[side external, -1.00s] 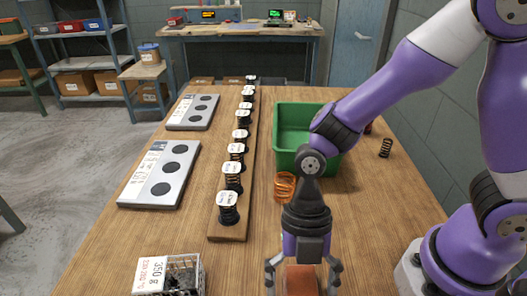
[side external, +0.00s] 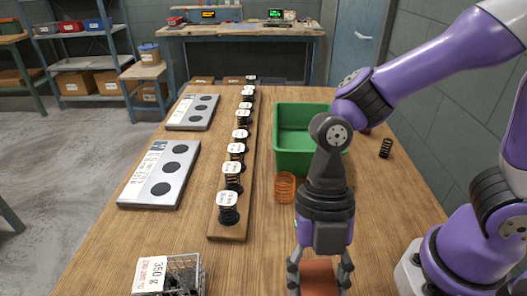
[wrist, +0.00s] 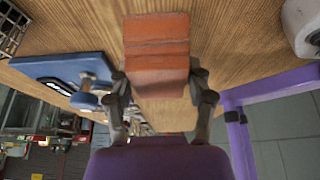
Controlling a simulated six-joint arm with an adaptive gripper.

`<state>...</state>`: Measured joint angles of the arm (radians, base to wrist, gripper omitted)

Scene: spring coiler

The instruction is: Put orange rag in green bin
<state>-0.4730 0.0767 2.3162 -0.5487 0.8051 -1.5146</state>
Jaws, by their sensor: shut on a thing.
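The orange rag (side external: 320,277) is a folded block of cloth between the fingers of my gripper (side external: 319,283), at the bottom of the side view. In the wrist view the rag (wrist: 157,45) shows as an orange-red folded block, with one finger of my gripper (wrist: 159,82) on each side of it. The fingers are shut on it. Whether its underside is clear of the table I cannot tell. The green bin (side external: 296,163) stands farther back on the table, behind my gripper. My wrist partly covers its right side. The visible part of its inside looks empty.
An orange spring (side external: 285,187) stands in front of the bin. A wooden rack (side external: 229,234) of labelled black springs runs along its left. A wire basket (side external: 188,264) is at front left. A loose black spring (side external: 385,147) stands to the right. The wrist view shows a blue plate (wrist: 45,66).

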